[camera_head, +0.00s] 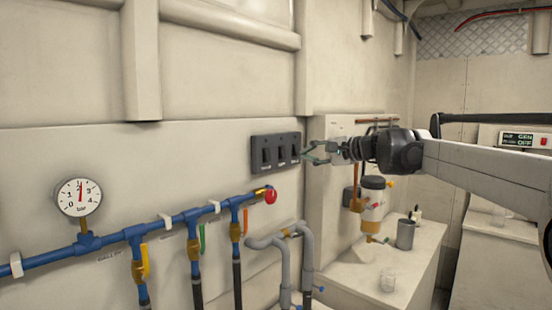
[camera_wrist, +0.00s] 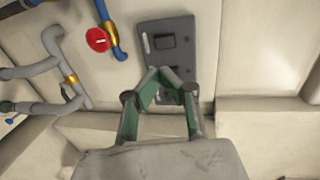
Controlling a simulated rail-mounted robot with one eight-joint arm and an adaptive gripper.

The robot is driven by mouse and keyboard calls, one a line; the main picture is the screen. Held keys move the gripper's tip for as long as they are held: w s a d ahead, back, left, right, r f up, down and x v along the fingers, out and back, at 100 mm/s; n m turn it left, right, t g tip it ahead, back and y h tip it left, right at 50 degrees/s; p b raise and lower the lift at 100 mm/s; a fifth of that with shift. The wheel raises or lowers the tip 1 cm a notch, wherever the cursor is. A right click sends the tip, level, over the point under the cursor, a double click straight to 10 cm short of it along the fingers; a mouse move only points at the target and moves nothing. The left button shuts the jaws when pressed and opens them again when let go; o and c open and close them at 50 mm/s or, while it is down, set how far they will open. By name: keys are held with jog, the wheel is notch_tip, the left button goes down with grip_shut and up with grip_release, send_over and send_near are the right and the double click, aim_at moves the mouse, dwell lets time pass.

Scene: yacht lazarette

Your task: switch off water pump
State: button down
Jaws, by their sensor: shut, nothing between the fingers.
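A dark switch panel (camera_head: 275,153) with three rocker switches in a row is mounted on the wall in the head view. Which switch belongs to the water pump cannot be read. The panel also shows in the wrist view (camera_wrist: 177,30), with one rocker (camera_wrist: 163,42) clear and the others partly behind my fingers. My gripper (camera_head: 309,153) is at the panel's right end in the head view. In the wrist view its green-grey fingers (camera_wrist: 165,75) meet at the tips over the panel's middle. The fingers are shut and empty. Whether the tips touch a switch cannot be told.
A blue pipe (camera_head: 110,240) with a gauge (camera_head: 78,197), valves and a red knob (camera_head: 271,196) runs along the wall below the panel. Grey pipes (camera_head: 307,255) stand lower right. A filter bowl (camera_head: 372,205) and a dark cup (camera_head: 405,234) are by the counter (camera_head: 425,255).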

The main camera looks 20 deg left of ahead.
aim_at(269, 158)
jog(key=shift+a, duration=0.1)
jog(key=p+x, duration=0.2)
jog(key=x, duration=1.1)
jog(key=shift+w+a+f, duration=0.1)
jog(key=shift+w+a, duration=0.1)
jog(key=shift+a, duration=0.1)
